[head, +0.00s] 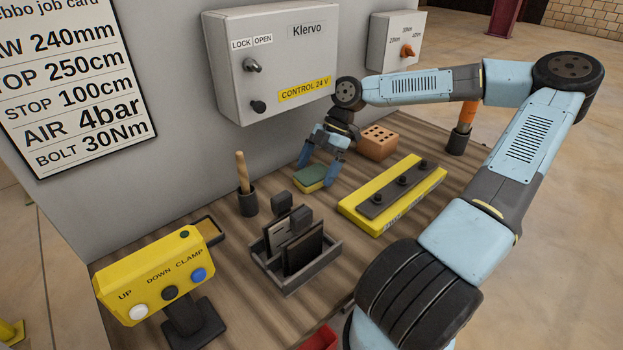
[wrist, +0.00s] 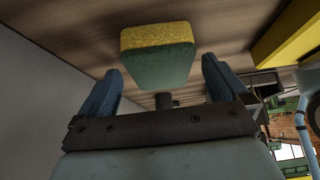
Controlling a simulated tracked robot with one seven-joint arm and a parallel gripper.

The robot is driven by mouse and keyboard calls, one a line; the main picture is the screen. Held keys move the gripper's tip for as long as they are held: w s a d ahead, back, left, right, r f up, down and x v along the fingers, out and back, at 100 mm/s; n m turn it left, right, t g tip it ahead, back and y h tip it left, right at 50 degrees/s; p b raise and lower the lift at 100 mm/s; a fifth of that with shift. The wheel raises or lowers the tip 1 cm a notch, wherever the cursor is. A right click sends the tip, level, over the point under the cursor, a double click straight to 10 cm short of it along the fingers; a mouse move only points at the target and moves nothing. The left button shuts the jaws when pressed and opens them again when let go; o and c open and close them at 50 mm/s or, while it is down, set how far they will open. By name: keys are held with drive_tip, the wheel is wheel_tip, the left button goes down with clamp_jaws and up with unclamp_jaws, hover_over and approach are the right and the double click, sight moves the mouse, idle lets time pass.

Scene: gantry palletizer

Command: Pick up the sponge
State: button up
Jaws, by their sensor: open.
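The sponge (head: 310,177) is a small block with a yellow layer and a green layer. It lies on the wooden bench top (head: 335,266) near the wall. My gripper (head: 318,175) is open at the sponge, with one blue finger to its left and the other to its right in the head view. In the wrist view the sponge (wrist: 158,55) is ahead of the open fingers (wrist: 162,90), roughly centred between them. No finger visibly touches it, and the exact gap is hard to tell.
A brick with holes (head: 377,142) sits just right of my gripper. A yellow block with a dark bar (head: 411,180) lies in front of it. A cup with a wooden-handled tool (head: 247,200) stands left, and a grey holder (head: 307,272) is nearer. Control boxes hang above.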

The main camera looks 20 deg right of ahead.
drive_tip(key=shift+s+a+f, duration=0.15)
drive_tip(key=shift+a+f, duration=0.1)
drive_tip(key=shift+f, duration=0.2)
drive_tip(key=c, duration=1.1)
drive_tip(key=shift+o, duration=0.2)
drive_tip(key=w+d+r, duration=0.5)
drive_tip(key=d+r, duration=0.3)
drive_tip(key=d, duration=0.5)
drive_tip(key=shift+w, duration=0.15)
drive_tip(key=o, duration=0.5)
drive_tip(key=c, duration=0.4)
